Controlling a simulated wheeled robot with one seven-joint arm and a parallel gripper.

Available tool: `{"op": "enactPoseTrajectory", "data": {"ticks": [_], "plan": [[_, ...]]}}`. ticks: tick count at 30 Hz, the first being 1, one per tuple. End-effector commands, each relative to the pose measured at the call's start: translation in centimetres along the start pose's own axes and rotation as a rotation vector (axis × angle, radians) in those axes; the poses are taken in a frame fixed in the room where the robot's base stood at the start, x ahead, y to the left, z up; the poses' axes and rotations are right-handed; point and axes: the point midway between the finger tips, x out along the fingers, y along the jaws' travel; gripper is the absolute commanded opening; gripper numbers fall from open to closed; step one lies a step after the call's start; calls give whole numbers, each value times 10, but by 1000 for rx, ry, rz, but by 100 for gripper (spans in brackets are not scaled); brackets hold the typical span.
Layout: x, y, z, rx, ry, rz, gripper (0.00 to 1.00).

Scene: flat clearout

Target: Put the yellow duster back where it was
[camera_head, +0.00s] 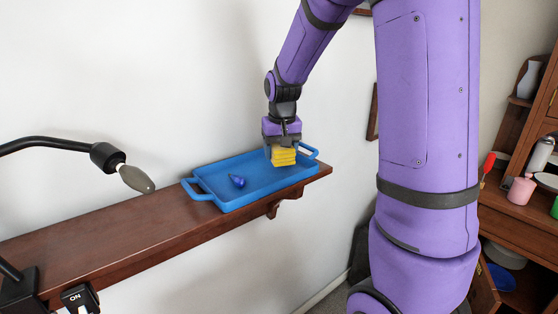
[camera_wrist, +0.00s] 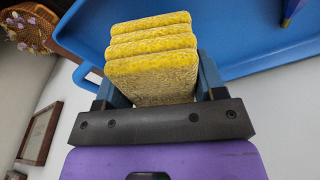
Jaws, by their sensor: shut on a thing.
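The yellow duster (camera_head: 284,158) is a folded, layered cloth block at the right end of a blue tray (camera_head: 210,181). My gripper (camera_head: 282,147) is shut on it from above. In the wrist view the duster (camera_wrist: 152,62) sits between the two fingers of my gripper (camera_wrist: 155,88), with the blue tray (camera_wrist: 250,45) behind it. I cannot tell whether the duster touches the tray floor.
The tray stands on a brown wall shelf (camera_head: 110,236). A small dark blue object (camera_head: 237,181) lies in the tray, left of the duster. A black lamp-like arm (camera_head: 105,156) reaches over the shelf's left part. A wooden cabinet (camera_head: 520,220) with several items stands at right.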

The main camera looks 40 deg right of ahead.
Motion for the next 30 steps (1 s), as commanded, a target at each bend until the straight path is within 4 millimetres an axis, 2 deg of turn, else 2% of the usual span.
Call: {"op": "enactPoseTrajectory", "data": {"ticks": [6, 12, 19, 20, 23, 30], "plan": [[5, -2, -13, 1, -2, 0, 45], [34, -2, -7, 1, -2, 0, 45], [38, -2, -6, 1, 0, 0, 45], [38, -2, -6, 1, 0, 0, 66], [37, -2, -6, 1, 0, 0, 89], [37, -2, -6, 1, 0, 0, 89]]}}
